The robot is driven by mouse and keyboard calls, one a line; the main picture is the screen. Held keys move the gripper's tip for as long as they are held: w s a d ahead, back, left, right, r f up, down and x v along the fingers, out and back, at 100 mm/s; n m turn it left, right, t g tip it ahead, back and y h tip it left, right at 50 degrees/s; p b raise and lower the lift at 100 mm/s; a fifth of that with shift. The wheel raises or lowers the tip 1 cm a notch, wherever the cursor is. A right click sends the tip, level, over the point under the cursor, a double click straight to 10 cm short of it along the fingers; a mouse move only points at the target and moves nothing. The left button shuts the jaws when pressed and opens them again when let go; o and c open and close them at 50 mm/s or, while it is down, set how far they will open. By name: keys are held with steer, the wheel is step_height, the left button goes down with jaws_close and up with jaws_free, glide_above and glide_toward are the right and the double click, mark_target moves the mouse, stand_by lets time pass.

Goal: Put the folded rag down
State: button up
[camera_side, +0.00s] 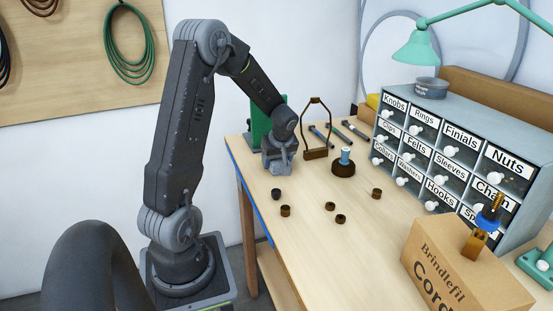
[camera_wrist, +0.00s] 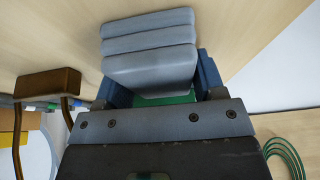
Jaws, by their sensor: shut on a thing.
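The folded rag (camera_wrist: 150,45) is a blue-grey stack of flat layers. In the wrist view it sits between the two blue fingers of my gripper (camera_wrist: 155,82), which is shut on it. In the side view my gripper (camera_side: 279,160) points down near the back left part of the workbench (camera_side: 300,245). The rag shows there only as a small grey shape (camera_side: 282,168) below the jaws. I cannot tell whether it touches the bench top.
A bronze wire frame (camera_side: 316,153) stands just right of my gripper. Several small brown rings and a dark cup (camera_side: 276,194) lie in front. Labelled drawers (camera_side: 450,150) and a cardboard box (camera_side: 460,270) fill the right.

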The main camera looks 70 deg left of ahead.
steer(key=o, duration=0.9)
steer(key=shift+s+f, duration=0.1)
steer(key=shift+f, duration=0.05)
steer(key=shift+r, duration=0.35)
steer(key=v, duration=1)
steer(key=shift+d+r, duration=0.25)
steer(key=shift+r, duration=0.05)
steer(key=s+d+r+m+t, duration=0.1)
steer(key=d+r+m, duration=0.15)
steer(key=d, duration=0.25)
steer(key=d+r+m+t+h, duration=0.1)
steer(key=d+m, duration=0.2)
steer(key=d, duration=0.3)
steer(key=s+d+r+m+t, duration=0.1)
steer(key=d+r+m, duration=0.15)
steer(key=d, duration=0.25)
steer(key=s+d+m+t+h, duration=0.1)
steer(key=s+d+m, duration=0.1)
steer(key=d+m, duration=0.1)
steer(key=s+d+m+h, duration=0.1)
steer(key=s+d+m, duration=0.2)
steer(key=d, duration=0.2)
steer(key=s+d+m+t+h, duration=0.1)
steer(key=s+d+m, duration=0.2)
steer(key=d+m, duration=0.1)
steer(key=shift+s+d+t, duration=0.25)
steer(key=shift+d+t, duration=0.05)
steer(key=shift+d, duration=0.05)
